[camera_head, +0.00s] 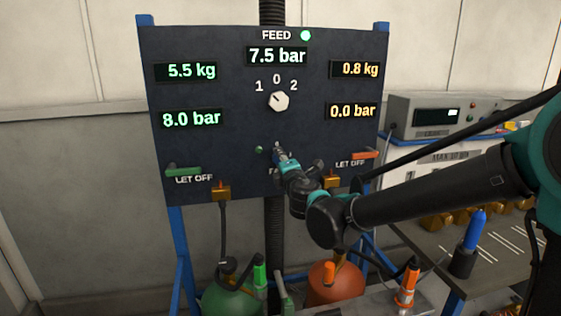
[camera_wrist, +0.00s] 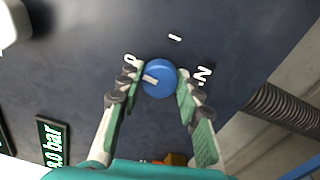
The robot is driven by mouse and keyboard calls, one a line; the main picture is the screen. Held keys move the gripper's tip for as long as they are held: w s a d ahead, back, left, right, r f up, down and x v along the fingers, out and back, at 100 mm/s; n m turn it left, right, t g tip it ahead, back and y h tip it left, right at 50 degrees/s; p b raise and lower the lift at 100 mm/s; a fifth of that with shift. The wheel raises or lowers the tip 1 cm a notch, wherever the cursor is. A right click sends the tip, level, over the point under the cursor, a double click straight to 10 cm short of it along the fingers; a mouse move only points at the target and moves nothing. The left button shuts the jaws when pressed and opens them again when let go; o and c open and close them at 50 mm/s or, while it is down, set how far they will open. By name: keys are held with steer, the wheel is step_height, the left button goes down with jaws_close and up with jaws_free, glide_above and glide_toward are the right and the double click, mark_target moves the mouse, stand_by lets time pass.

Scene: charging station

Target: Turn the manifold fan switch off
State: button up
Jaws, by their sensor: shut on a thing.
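The fan switch is a blue round knob (camera_wrist: 160,79) with a white pointer mark, seen in the wrist view. My gripper (camera_wrist: 158,82) is shut on the knob, one finger at each side. In the head view my gripper (camera_head: 280,155) is at the panel's lower middle and hides the knob and part of the label below it.
A white selector knob (camera_head: 278,101) sits above, under the 7.5 bar display (camera_head: 277,56). A bench with instruments (camera_head: 440,118) stands right.

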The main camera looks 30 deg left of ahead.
steer(key=shift+n, duration=0.5)
steer(key=o, duration=1.2)
steer(key=shift+c, duration=0.2)
steer(key=shift+s, duration=0.1)
steer(key=v, duration=1.2)
